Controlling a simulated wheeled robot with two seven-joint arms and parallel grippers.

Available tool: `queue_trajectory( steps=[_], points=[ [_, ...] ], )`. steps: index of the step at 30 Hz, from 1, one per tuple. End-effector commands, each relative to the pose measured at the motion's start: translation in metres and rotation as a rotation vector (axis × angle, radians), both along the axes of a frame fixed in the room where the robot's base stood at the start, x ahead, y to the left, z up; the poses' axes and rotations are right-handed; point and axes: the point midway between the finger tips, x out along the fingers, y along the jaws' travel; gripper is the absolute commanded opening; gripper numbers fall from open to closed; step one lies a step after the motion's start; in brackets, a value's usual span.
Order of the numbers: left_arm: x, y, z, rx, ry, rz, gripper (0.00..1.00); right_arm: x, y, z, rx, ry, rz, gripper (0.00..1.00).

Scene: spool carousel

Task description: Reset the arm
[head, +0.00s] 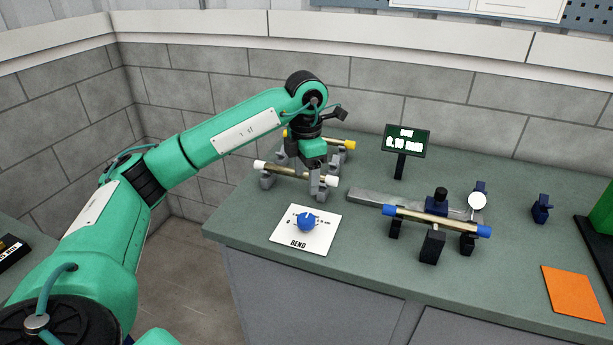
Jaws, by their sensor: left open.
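My left arm comes in from the left and reaches over the bench. My left gripper (321,192) points down, open, at the right end of a rod with white ends (292,173). That rod rests on grey supports. A rod with yellow ends (348,145) lies behind, partly hidden by my gripper and wrist. I cannot tell whether the fingers touch the white-ended rod or its support. My right gripper is not in view.
A blue knob (306,222) on a white BEND plate stands in front of my gripper. To the right are a rod with blue ends (430,219) on dark supports, a dial gauge (478,201), and a small display (407,141). An orange square (573,293) lies at the right front.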

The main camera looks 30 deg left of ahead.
Motion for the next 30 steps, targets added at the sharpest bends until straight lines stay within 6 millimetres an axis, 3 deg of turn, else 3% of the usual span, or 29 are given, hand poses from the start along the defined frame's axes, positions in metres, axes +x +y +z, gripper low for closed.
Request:
queue_trajectory(
  steps=[8,11,14,20,24,27,30],
  points=[
    [0.0,0.0,-0.001,-0.001,0.0,-0.001,0.65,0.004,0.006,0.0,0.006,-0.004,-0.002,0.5],
    [0.001,-0.013,-0.007,-0.039,-0.006,-0.02,0.65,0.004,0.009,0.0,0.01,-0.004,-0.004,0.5],
    [0.0,-0.048,-0.023,-0.155,-0.023,-0.068,0.65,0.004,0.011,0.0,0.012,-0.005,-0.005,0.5],
    [-0.017,-0.167,-0.049,-0.596,-0.07,-0.162,0.65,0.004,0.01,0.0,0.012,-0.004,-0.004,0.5],
    [-0.037,-0.239,-0.041,-0.942,-0.086,-0.143,0.65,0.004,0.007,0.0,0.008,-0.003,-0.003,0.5],
    [-0.05,-0.277,-0.025,-1.187,-0.09,-0.082,0.65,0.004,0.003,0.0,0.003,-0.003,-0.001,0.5],
    [-0.059,-0.302,-0.004,-1.422,-0.089,0.02,0.65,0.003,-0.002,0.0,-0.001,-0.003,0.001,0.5]
  ],
)
